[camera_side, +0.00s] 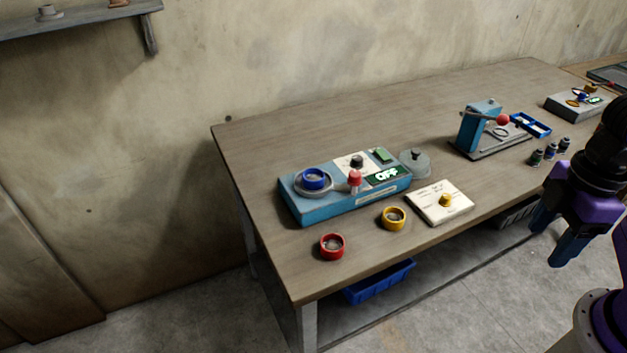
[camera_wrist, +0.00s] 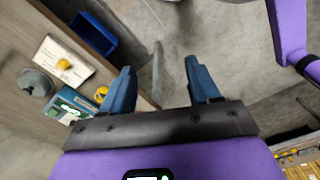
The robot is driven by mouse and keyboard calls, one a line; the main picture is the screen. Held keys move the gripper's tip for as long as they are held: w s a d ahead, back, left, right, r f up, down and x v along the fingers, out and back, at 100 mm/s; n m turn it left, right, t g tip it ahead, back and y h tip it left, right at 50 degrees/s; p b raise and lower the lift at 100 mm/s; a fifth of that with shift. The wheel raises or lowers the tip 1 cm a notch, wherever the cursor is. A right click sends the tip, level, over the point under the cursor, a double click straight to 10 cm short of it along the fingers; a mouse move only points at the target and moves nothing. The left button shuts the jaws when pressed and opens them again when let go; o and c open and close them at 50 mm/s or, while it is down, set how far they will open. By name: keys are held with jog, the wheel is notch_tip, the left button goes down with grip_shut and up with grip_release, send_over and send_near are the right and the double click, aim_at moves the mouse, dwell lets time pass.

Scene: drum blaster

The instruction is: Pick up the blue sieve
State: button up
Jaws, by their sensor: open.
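The blue sieve (camera_side: 314,178) is a short blue ring. In the side view it sits on the round holder at the left end of the light-blue drum machine (camera_side: 330,206), whose display reads OFF. My gripper (camera_side: 545,241) is at the right of the side view, off the front edge of the table and far from the sieve. In the wrist view my gripper (camera_wrist: 160,85) has its two blue fingers spread, with nothing between them. The blue sieve does not show clearly in the wrist view.
A red ring (camera_side: 332,246) and a yellow ring (camera_side: 394,218) lie in front of the machine. A white board with a yellow knob (camera_side: 436,204), a grey lid (camera_side: 414,163), a blue press (camera_side: 480,125) and several small bottles stand to the right. A blue bin (camera_side: 379,283) is below the table.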

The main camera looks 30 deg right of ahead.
jog(key=w+a+f+n+t+h, duration=0.2)
jog(key=w+a+n+h, duration=0.15)
jog(key=w, duration=0.55)
jog(key=n+t+h, duration=0.2)
jog(key=n+t, duration=0.8)
jog(key=n, duration=0.6)
send_near(313, 172)
jog(key=shift+m, duration=0.35)
jog(key=x, duration=0.5)
jog(key=shift+w+f, duration=0.1)
jog(key=shift+f, duration=0.1)
jog(key=shift+c, duration=0.2)
jog(key=c, duration=0.7)
